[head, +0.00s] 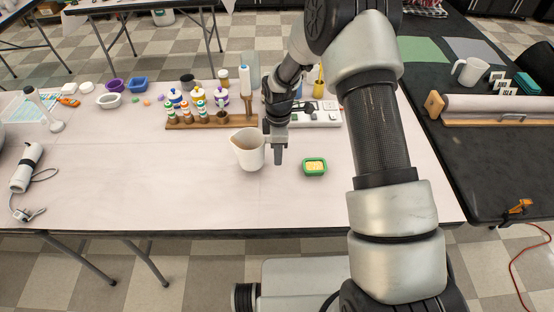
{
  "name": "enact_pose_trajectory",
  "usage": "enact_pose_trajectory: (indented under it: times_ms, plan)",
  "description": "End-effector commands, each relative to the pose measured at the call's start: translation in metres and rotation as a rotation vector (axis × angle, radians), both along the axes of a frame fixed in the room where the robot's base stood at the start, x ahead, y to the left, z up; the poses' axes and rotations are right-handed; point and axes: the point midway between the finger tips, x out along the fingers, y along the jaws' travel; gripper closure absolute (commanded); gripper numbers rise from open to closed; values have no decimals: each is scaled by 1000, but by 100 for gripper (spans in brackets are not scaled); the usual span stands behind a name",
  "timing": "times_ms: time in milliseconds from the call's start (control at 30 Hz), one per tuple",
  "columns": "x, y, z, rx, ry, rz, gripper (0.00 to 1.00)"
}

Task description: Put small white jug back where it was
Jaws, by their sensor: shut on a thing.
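The small white jug (248,152) is upright at the middle of the white-topped table (110,190), with its spout toward the left. My gripper (277,152) points down at the jug's right side, where the handle would be. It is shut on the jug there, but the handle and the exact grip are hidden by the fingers. I cannot tell whether the jug's base touches the table or is slightly above it.
A green dish (314,167) with yellow contents lies just right of my gripper. A wooden rack (210,119) with several small bottles stands behind the jug. A power strip (316,114) is behind right.

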Motion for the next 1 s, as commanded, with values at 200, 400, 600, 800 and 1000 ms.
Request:
enact_pose_trajectory:
  times_ms: [200, 400, 600, 800, 1000]
  plan:
    - [-1, -1, -29, -1, 2, 0, 100]
    - [0, 0, -30, 0, 0, 0, 100]
    - [0, 0, -34, 0, 1, 1, 80]
    - [0, 0, -33, 0, 1, 1, 63]
    - [0, 0, -31, 0, 1, 1, 63]
